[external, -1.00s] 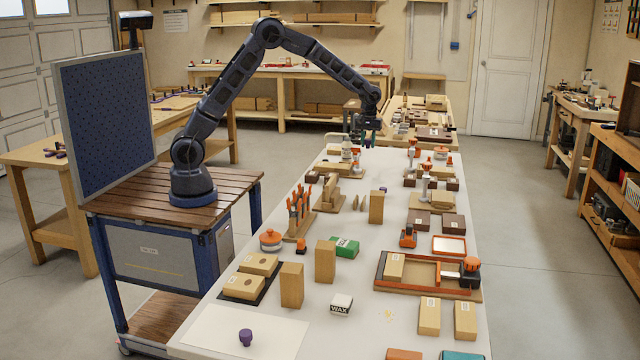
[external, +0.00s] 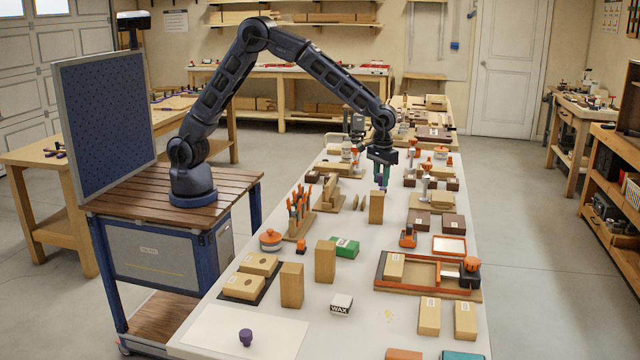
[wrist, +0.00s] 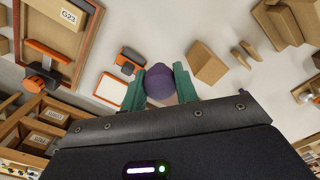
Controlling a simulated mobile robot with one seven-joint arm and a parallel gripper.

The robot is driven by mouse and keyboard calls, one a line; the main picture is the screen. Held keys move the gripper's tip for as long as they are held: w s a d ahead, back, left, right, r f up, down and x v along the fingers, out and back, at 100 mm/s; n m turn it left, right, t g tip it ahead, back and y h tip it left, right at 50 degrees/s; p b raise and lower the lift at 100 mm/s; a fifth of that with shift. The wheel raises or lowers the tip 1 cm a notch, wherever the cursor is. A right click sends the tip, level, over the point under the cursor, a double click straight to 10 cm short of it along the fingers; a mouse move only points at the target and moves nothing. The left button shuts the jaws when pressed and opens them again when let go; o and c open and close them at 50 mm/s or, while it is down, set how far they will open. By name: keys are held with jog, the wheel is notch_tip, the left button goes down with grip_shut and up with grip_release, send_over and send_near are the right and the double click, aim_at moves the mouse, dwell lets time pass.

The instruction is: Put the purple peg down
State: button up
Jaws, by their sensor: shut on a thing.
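My gripper (external: 381,177) is over the middle of the white bench, just behind an upright wooden block. Its two teal fingers are shut on a purple peg, and the wrist view shows the peg's round top (wrist: 160,82) between them. In the external view the peg is mostly hidden by the fingers, and I cannot tell whether it touches the bench. Another purple peg (external: 246,337) stands on a pale sheet (external: 215,330) at the near left of the bench.
The upright wooden block (external: 376,208) is close to my gripper; it also shows in the wrist view (wrist: 207,64). An orange-framed tray (external: 449,246) and an orange-handled tool (external: 408,237) lie to the right. A green box (external: 344,247) lies nearer. Bare bench lies around the wax block (external: 341,304).

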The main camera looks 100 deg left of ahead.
jog(key=s+d+m, duration=0.3)
jog(key=d, duration=1.6)
jog(key=m, duration=0.9)
send_over(208, 330)
notch_tip(208, 330, down, 20)
jog(key=shift+d+r, duration=0.1)
jog(key=o, duration=0.9)
jog(key=shift+o, duration=0.2)
